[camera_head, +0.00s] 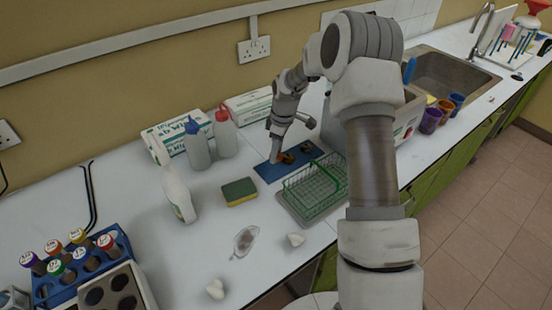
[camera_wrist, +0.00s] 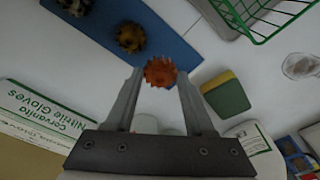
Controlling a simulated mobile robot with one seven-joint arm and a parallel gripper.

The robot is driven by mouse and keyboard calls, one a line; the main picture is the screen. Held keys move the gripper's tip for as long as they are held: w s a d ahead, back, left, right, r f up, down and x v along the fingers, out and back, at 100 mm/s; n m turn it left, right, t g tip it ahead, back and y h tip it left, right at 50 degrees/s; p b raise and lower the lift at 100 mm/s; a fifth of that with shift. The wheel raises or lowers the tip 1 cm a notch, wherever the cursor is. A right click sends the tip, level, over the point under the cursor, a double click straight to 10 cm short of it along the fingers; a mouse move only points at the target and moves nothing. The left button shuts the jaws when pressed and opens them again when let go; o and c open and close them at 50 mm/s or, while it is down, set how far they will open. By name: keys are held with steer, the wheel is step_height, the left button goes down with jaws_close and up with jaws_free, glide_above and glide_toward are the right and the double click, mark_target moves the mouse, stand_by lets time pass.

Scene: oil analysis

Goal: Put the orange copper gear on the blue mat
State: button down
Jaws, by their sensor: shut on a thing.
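The orange copper gear (camera_wrist: 160,72) is between my gripper's fingertips (camera_wrist: 158,78) in the wrist view, and the jaws are shut on it. The blue mat (camera_wrist: 175,40) lies beyond it, and the gear overlaps the mat's near edge in that view. Whether the gear touches the mat cannot be told. Two darker gears lie on the mat: a brownish one (camera_wrist: 130,37) and a yellowish one (camera_wrist: 75,6) by its far end. In the head view my gripper (camera_head: 276,157) points down at the left part of the blue mat (camera_head: 268,174), near small brown-orange gears.
A green wire basket (camera_head: 315,188) on a tray stands just right of the mat. A yellow-green sponge (camera_head: 240,191) lies to the front left. Bare counter lies between sponge and mat.

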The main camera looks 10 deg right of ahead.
mark_target(276, 168)
steer(key=shift+w+a+f, duration=0.1)
steer(key=shift+a+f, duration=0.05)
steer(key=shift+f, duration=1.95)
steer(key=shift+f, duration=0.25)
steer(key=shift+c, duration=1.3)
jaws_free()
steer(key=shift+r, duration=0.1)
